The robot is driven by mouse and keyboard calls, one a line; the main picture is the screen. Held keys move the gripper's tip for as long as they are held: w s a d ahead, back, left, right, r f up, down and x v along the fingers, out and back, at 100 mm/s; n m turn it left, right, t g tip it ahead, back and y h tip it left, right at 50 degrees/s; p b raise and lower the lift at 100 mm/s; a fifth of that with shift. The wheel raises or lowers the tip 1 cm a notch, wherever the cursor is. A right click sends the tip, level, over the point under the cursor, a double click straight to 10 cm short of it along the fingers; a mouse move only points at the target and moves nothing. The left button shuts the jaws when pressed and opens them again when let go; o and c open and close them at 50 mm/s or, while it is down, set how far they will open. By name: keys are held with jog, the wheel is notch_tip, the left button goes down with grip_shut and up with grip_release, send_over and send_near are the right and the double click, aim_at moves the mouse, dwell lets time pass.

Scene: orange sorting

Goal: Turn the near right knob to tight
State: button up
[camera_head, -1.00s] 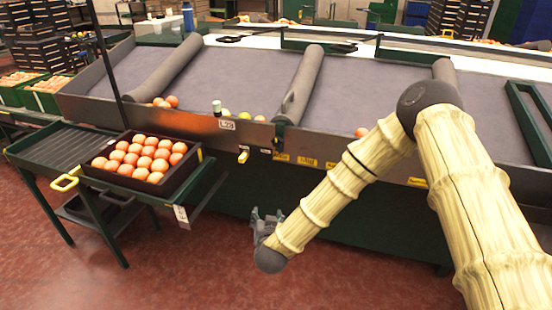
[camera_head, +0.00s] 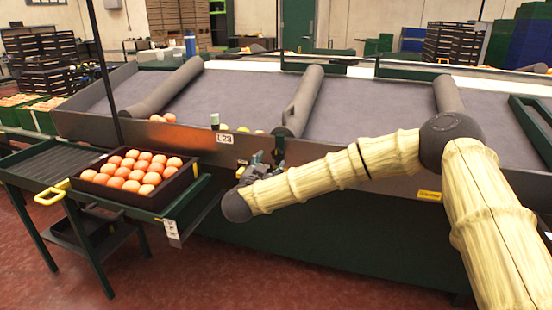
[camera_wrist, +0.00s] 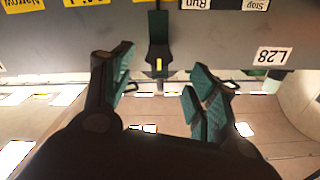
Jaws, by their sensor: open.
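In the wrist view, a dark green lever-like part (camera_wrist: 158,48) with a small yellow mark at its end stands out from the grey panel edge. I cannot tell for sure that it is the near right knob. Its labels appear upside down: Narrow (camera_wrist: 22,4) and a partly cut-off label to the left, Run and Stop to the right. No tight label is readable. My gripper (camera_wrist: 163,58) is open and empty, with its fingers on either side of the part in this view; contact does not show. In the head view my gripper (camera_head: 250,168) is at the panel front, covering the controls there.
A crate of oranges (camera_head: 103,191) sits on the green side stand (camera_head: 25,170) at the left. The sloped grey table (camera_head: 250,92) with padded dividers (camera_head: 303,100) lies behind the panel. An L28 label (camera_head: 224,139) is left of my gripper. Red floor lies in front.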

aim_at(276, 155)
jog(key=b+x, duration=0.1)
jog(key=x, duration=0.6)
jog(key=shift+w+f, duration=0.1)
jog(key=shift+w, duration=0.3)
jog(key=shift+d, duration=0.1)
jog(key=c, duration=1.1)
